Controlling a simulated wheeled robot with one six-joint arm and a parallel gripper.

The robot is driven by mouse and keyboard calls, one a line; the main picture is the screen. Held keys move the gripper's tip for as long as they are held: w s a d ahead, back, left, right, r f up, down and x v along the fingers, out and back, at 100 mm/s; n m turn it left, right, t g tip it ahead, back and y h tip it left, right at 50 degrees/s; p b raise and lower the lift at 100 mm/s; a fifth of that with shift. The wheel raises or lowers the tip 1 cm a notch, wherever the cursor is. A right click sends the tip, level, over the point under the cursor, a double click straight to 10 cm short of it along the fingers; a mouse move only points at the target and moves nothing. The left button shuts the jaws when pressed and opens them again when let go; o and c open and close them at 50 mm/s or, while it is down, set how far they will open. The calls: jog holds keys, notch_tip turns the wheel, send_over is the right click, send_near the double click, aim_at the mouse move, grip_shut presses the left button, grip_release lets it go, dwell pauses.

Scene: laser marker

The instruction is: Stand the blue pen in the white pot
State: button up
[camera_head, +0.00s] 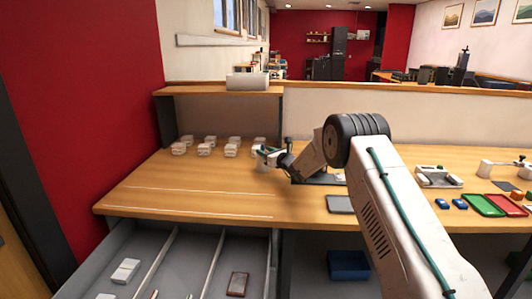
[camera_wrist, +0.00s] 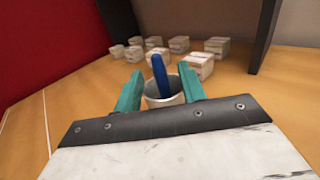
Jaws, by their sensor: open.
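The blue pen (camera_wrist: 158,70) stands in the white pot (camera_wrist: 173,86) in the wrist view, leaning a little, with its upper end above the rim. My gripper (camera_wrist: 160,70) is open, with one teal finger on each side of the pen. A clear gap shows between the pen and each finger. The pot's lower part is hidden behind my gripper body. In the head view, my gripper (camera_head: 268,151) is at the pot (camera_head: 263,164) on the wooden desk, and the pen cannot be made out there.
Several small white boxes (camera_head: 204,149) stand in rows behind and left of the pot. A dark flat pad (camera_head: 340,204) lies nearer the front edge. Red and green trays (camera_head: 483,205) are at the right. An open drawer (camera_head: 195,262) is below the desk at the left.

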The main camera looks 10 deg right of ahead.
jog(key=v, duration=0.8)
dwell(0.6)
